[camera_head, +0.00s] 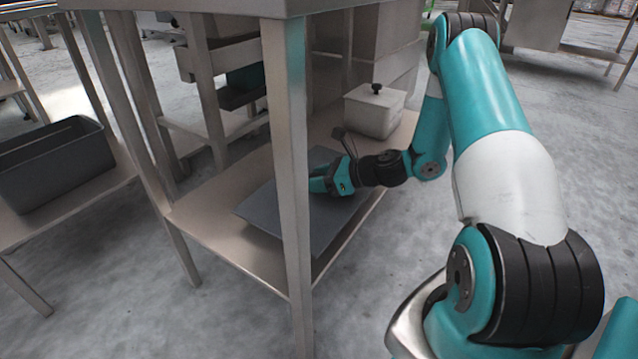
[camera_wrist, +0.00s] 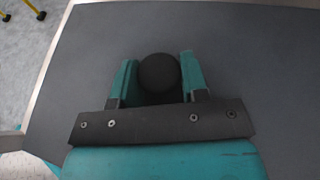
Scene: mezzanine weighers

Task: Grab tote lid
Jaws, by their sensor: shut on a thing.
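The tote lid (camera_head: 265,209) is a flat dark grey panel lying on the lower steel shelf of the table, partly hidden behind a table leg. It fills most of the wrist view (camera_wrist: 250,55). A round black knob (camera_wrist: 159,75) stands on the lid, between my fingers in the wrist view. My gripper (camera_head: 318,186) reaches in under the tabletop from the right, low over the lid. In the wrist view my gripper (camera_wrist: 158,78) has a teal finger on each side of the knob and is shut on it.
A pale box with a black-knobbed lid (camera_head: 374,110) stands on the same shelf behind my gripper. A steel leg (camera_head: 290,180) rises in front of the lid, and the tabletop (camera_head: 210,6) is overhead. A dark grey open tote (camera_head: 52,175) sits on another shelf at left.

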